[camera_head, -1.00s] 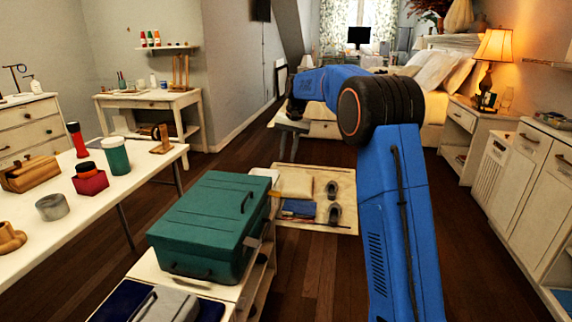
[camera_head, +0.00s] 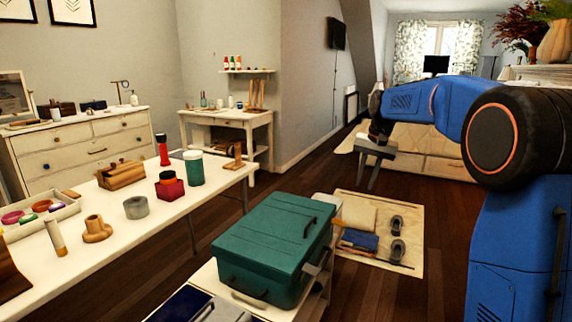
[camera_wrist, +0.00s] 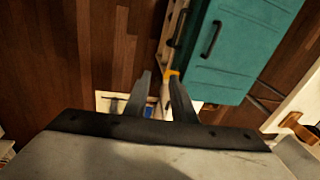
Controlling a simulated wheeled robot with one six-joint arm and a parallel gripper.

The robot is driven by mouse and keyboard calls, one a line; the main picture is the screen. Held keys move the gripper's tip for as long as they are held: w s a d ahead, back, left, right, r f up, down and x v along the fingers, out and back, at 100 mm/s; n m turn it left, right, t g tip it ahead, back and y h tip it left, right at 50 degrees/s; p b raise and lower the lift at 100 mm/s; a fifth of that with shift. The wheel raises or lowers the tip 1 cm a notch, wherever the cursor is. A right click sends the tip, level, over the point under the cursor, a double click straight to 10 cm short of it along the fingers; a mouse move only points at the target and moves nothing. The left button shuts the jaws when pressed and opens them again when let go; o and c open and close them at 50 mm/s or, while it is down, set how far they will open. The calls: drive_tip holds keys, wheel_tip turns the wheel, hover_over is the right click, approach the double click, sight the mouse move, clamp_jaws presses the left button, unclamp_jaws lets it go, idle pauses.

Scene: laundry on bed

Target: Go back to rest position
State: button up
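My gripper (camera_head: 367,172) hangs at the end of my blue arm, pointing down above the dark wood floor, in front of the bed base. In the wrist view my gripper (camera_wrist: 160,78) has its two grey fingers apart, with nothing held between them. A teal toolbox (camera_head: 272,247) sits on a low white unit in front of me. It also shows at the upper right of the wrist view (camera_wrist: 235,45). My arm's large black joint covers the right side of the head view.
A long white table (camera_head: 112,240) with cups, boxes and small jars stands at the left. A pale floor mat (camera_head: 412,210) holds shoes and folded items beyond the toolbox. A white desk (camera_head: 225,116) and dresser stand at the back left. Dark floor is free around the mat.

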drive_tip(key=s+n+t, duration=0.2)
drive_tip(key=s, duration=2.4)
drive_tip(key=s+f+n, duration=0.1)
drive_tip(key=s+f, duration=0.2)
drive_tip(key=s, duration=0.4)
drive_tip(key=s+f, duration=0.4)
drive_tip(key=s, duration=0.3)
drive_tip(key=s+f+n+t+h, duration=0.1)
drive_tip(key=s+f, duration=0.2)
drive_tip(key=s, duration=0.4)
drive_tip(key=shift+d+f+n, duration=0.25)
drive_tip(key=shift+f+n, duration=0.05)
drive_tip(key=shift+o, duration=0.7)
